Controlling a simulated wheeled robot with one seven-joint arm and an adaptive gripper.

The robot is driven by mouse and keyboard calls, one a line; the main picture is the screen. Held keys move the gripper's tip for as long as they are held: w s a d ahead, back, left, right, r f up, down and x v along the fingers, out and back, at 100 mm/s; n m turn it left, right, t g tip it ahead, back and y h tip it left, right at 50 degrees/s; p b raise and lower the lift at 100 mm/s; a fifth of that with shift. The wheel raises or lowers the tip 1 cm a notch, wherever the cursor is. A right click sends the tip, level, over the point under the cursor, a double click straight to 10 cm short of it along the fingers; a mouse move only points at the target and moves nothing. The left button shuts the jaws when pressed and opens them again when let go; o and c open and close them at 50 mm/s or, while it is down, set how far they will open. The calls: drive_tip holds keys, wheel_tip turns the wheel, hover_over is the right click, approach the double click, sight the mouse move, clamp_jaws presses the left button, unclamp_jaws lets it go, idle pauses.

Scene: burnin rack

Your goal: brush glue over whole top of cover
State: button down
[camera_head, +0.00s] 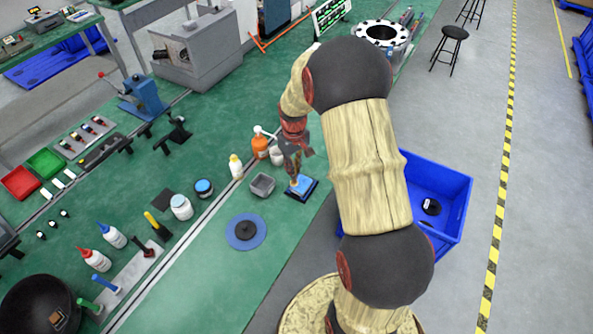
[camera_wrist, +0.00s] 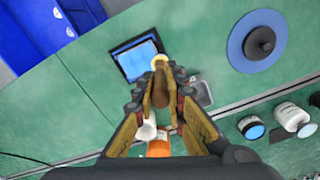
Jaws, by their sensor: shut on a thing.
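A light blue square piece (camera_head: 303,184), seemingly the cover, lies flat on a dark square base (camera_head: 311,194) near the table's front edge. It also shows in the wrist view (camera_wrist: 137,58), at the upper left of the fingers. My gripper (camera_head: 294,179) is right over its left side. In the wrist view my gripper (camera_wrist: 160,95) is shut on a brown handle (camera_wrist: 160,86), seemingly a brush. A round pale yellow end (camera_wrist: 159,61) shows beyond the fingertips, over the piece's lower right corner. I cannot tell whether it touches, or where glue lies.
A grey open dish (camera_head: 262,186) stands just left of the base. An orange bottle (camera_head: 260,147) and a white cup (camera_head: 276,156) stand behind. A blue disc (camera_head: 246,231) with a black hub lies nearer. A blue crate (camera_head: 452,195) is on the floor to the right.

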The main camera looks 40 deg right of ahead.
drive_tip(key=shift+r+p, duration=0.85)
drive_tip(key=shift+r, duration=0.85)
